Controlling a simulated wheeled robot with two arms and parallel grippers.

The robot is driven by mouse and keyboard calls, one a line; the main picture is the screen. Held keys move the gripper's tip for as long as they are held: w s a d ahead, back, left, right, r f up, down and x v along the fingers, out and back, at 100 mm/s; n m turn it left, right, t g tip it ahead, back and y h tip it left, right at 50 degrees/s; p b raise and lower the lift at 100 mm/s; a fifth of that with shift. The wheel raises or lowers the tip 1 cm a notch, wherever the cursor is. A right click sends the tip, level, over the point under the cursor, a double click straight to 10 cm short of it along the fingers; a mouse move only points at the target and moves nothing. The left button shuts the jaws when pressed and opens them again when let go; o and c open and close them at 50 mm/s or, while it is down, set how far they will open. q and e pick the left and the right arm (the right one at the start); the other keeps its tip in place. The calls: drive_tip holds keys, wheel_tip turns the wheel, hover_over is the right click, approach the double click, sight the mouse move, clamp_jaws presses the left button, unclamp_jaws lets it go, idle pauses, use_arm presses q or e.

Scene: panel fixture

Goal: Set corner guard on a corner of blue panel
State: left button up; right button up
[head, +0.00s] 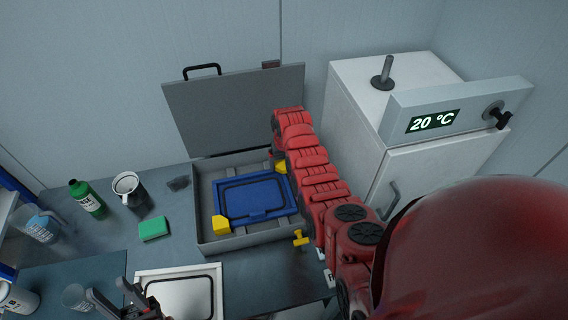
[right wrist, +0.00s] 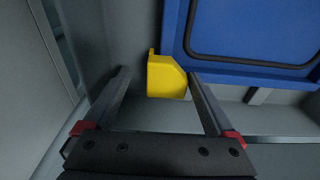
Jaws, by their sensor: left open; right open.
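The blue panel (head: 255,198) lies in the open grey case (head: 207,244). One yellow corner guard (head: 221,225) is at its front left corner. Another yellow corner guard (head: 281,167) is at its back right corner, partly hidden by my right arm. In the right wrist view a yellow guard (right wrist: 167,77) sits against the corner of the blue panel (right wrist: 250,68), between the spread fingers of my right gripper (right wrist: 160,85). The fingers stand apart from it. I cannot tell whether it is fully seated. My left gripper (head: 112,298) is open and empty at the bottom left.
The case lid (head: 235,108) stands raised behind. A small yellow piece (head: 300,238) is by the case's front right. A white tray (head: 180,292), green sponge (head: 154,229), green bottle (head: 88,198) and jug (head: 130,190) are left and front. A white oven (head: 400,90) stands right.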

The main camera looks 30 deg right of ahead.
drive_tip(key=shift+a, duration=0.1)
drive_tip(key=shift+r+b, duration=0.35)
drive_tip(key=shift+r, duration=0.2)
drive_tip(key=r+b, duration=0.1)
drive_tip(key=r, duration=0.3)
drive_tip(key=s+r+b, duration=0.1)
drive_tip(key=r, duration=0.2)
drive_tip(key=shift+r+b, duration=0.1)
drive_tip(key=shift+b, duration=0.25)
wheel_tip(320, 180, up, 9)
drive_tip(key=s+p, duration=0.1)
drive_tip(key=p, duration=0.9)
drive_tip(key=shift+a+p, duration=0.15)
drive_tip(key=shift+p, duration=0.25)
drive_tip(key=shift+s, duration=0.15)
